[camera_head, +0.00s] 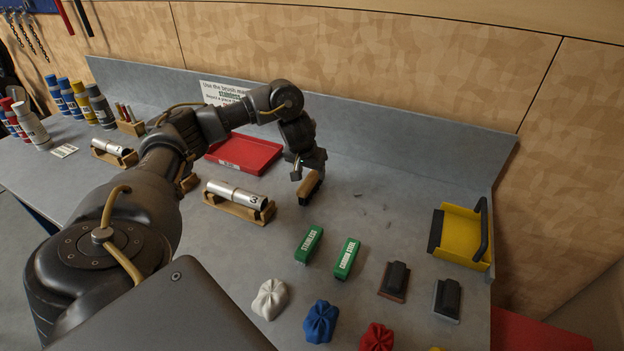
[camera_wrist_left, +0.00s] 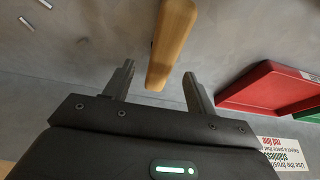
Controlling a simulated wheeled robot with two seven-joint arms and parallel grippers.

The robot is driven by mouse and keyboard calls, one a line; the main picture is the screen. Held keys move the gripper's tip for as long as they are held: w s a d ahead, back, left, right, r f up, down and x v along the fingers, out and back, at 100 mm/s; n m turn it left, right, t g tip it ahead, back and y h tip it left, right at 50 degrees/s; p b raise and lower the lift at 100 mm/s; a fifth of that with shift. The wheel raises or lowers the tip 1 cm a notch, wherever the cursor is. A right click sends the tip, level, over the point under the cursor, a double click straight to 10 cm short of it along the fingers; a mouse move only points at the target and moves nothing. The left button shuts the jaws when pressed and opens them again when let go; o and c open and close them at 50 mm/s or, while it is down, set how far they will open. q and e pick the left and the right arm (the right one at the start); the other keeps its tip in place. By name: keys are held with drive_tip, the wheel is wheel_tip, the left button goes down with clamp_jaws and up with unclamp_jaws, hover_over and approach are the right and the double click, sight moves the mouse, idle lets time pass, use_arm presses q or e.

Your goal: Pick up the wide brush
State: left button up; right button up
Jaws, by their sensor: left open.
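The wide brush (camera_head: 310,188) has a brown wooden body and sits on the grey bench, right of the cylinder marked 3. In the left wrist view its long wooden handle (camera_wrist_left: 172,42) lies lengthwise, with its near end between the fingers. My left gripper (camera_head: 303,166) hangs just above the brush in the head view. In the left wrist view my left gripper (camera_wrist_left: 159,72) is open, one finger on each side of the handle, with gaps showing. The bristles are hard to make out. My right gripper is not in view.
A red tray (camera_head: 262,150) stands behind left, and a metal cylinder marked 3 (camera_head: 232,194) rests in a wooden cradle. Two green labelled blocks (camera_head: 309,244) stand in front. A yellow dustpan-like piece (camera_head: 460,236) is at right. Bench between has small dark bits.

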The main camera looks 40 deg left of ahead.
sight(311, 177)
use_arm(q)
drive_tip(key=x, duration=0.1)
drive_tip(key=b+x, duration=0.1)
drive_tip(key=x, duration=0.1)
drive_tip(key=s+b+x, duration=0.1)
drive_tip(key=x, duration=0.1)
drive_tip(key=shift+d+f, duration=0.1)
drive_tip(key=shift+f, duration=0.05)
drive_tip(key=shift+w+f+b, duration=0.25)
drive_tip(key=shift+b, duration=0.05)
drive_tip(key=shift+r, duration=0.1)
drive_tip(key=c, duration=1.1)
drive_tip(key=shift+o, duration=0.2)
drive_tip(key=shift+r, duration=0.15)
